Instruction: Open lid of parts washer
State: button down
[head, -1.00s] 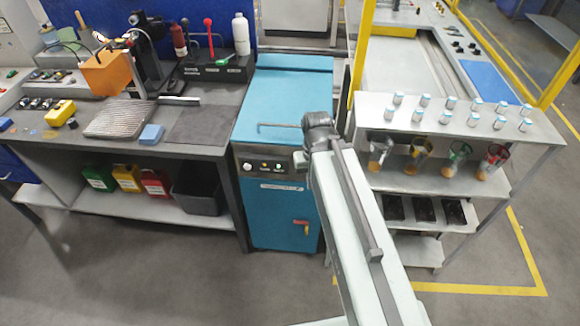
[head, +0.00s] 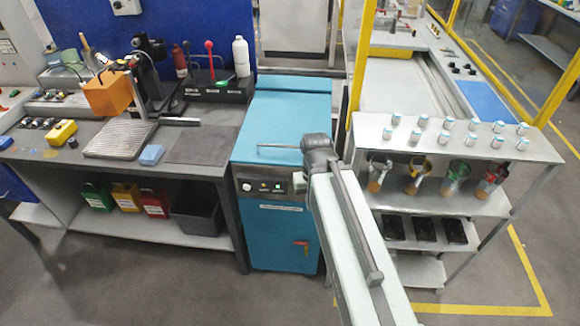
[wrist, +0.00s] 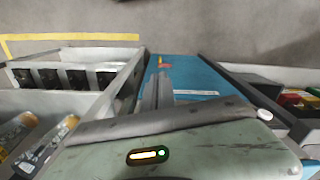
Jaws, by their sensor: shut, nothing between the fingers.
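The teal parts washer (head: 275,235) stands mid-frame in the head view, with its lid (head: 285,115) down flat. A thin grey bar (head: 278,147), apparently the lid handle, runs along the lid's front; its right end is hidden by my arm. The handle cannot be made out there, so contact is unclear.
A workbench (head: 200,143) stands left of the washer, with a dark bin (head: 195,222) below. A grey shelf unit (head: 372,120) with small jars and cups stands close on the right. A yellow post (head: 362,60) rises behind. Floor in front is open.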

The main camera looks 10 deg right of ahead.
aim_at(274, 124)
jog(key=k, duration=0.5)
jog(key=u, duration=1)
jog(key=i, duration=0.2)
jog(key=u, duration=0.4)
